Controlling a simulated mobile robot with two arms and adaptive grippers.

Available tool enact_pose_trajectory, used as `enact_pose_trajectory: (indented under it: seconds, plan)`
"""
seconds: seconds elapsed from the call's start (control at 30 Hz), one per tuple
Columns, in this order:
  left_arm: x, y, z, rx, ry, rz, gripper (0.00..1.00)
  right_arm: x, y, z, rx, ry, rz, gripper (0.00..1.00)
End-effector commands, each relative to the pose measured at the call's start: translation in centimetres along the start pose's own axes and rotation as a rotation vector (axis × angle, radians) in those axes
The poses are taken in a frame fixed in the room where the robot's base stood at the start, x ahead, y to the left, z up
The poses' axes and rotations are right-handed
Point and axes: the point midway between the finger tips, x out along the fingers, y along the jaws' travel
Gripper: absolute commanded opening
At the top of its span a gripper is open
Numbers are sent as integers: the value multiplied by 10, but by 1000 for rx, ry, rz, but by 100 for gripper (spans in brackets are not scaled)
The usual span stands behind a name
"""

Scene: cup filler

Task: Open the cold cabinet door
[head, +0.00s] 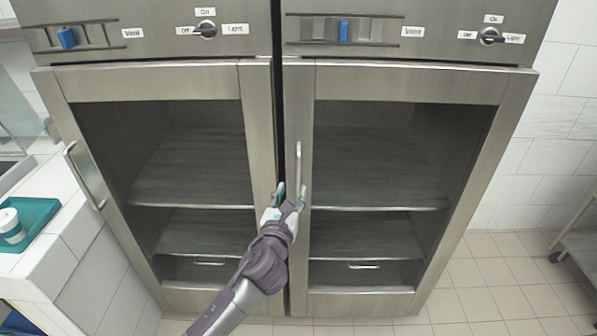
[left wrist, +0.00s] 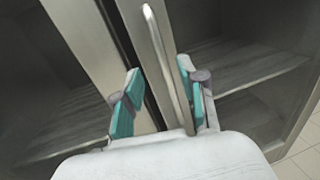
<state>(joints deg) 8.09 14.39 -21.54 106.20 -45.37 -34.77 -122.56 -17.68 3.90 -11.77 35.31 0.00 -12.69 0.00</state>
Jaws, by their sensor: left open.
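Two tall steel cabinets with glass-fronted doors stand side by side, and both doors look shut. The right cabinet door (head: 410,84) has a vertical bar handle (head: 298,165) on its left edge. My left gripper (head: 290,197) is at the lower part of this handle, with its fingers open. In the left wrist view, the handle (left wrist: 165,62) runs between the two teal-padded fingers (left wrist: 160,77), with gaps on both sides. The left cabinet door (head: 150,87) has its handle (head: 84,175) on its far left edge. The frames do not show which cabinet is cold. My right gripper is out of view.
A white tiled counter (head: 65,240) with a teal tray (head: 38,222) and a white cup (head: 11,225) stands at the left. Control panels with knobs sit above the doors. A cart (head: 580,240) stands at the far right.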

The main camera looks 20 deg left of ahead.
Motion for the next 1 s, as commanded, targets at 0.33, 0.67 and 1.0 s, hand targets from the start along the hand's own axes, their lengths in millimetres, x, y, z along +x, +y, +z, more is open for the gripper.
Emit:
enact_pose_trajectory:
  seconds: [0.33,0.67,1.0]
  plan:
    - [65,0,0,-3,0,1,41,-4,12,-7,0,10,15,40]
    - [79,0,-1,-3,1,0,41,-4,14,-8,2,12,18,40]
    - [79,0,-1,-3,1,0,10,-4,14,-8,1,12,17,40]
